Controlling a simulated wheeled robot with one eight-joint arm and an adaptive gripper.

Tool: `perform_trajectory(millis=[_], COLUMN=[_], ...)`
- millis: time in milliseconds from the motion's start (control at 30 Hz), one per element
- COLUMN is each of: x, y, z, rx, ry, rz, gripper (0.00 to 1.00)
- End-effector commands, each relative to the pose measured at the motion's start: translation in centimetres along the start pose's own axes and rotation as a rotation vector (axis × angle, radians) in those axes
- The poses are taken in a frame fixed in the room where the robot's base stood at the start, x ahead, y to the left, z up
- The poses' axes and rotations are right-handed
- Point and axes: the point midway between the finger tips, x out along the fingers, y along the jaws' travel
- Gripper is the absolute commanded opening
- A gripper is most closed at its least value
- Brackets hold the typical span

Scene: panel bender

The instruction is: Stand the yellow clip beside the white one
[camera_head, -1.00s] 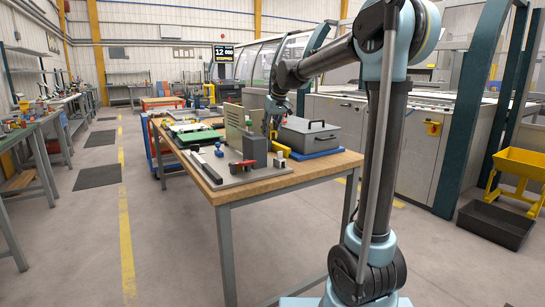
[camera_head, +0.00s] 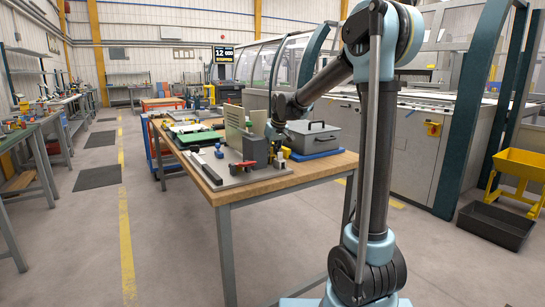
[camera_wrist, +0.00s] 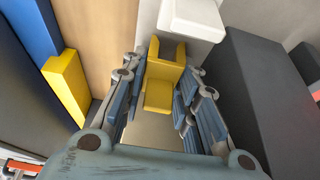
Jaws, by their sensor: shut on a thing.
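The yellow clip (camera_wrist: 165,78) is between the fingers of my gripper (camera_wrist: 158,92) in the wrist view, and the gripper is shut on it. A white block (camera_wrist: 192,18), which looks like the white clip, is just beyond the yellow clip at the top of the wrist view. In the head view my gripper (camera_head: 272,142) is low over the workbench, between the red clamp and the grey toolbox. The held clip is not clearly seen there.
A grey toolbox (camera_head: 313,137) sits on a blue tray (camera_head: 318,154) with a yellow piece (camera_wrist: 68,88) at its edge. A red clamp (camera_head: 243,167) and a beige upright plate (camera_head: 235,125) stand close to my gripper. A dark grey block (camera_wrist: 238,95) is at right.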

Motion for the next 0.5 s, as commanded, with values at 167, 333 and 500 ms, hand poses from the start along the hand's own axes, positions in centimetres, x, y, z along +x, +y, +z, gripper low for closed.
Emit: perform_trajectory(millis=[167, 333, 500], x=[0.1, 0.12, 0.12], y=[0.0, 0.0, -0.01], z=[0.03, 0.04, 0.04], rx=[0.0, 0.0, 0.0], ry=[0.0, 0.0, 0.0], rz=[0.0, 0.0, 0.0], gripper=[0.11, 0.36, 0.36])
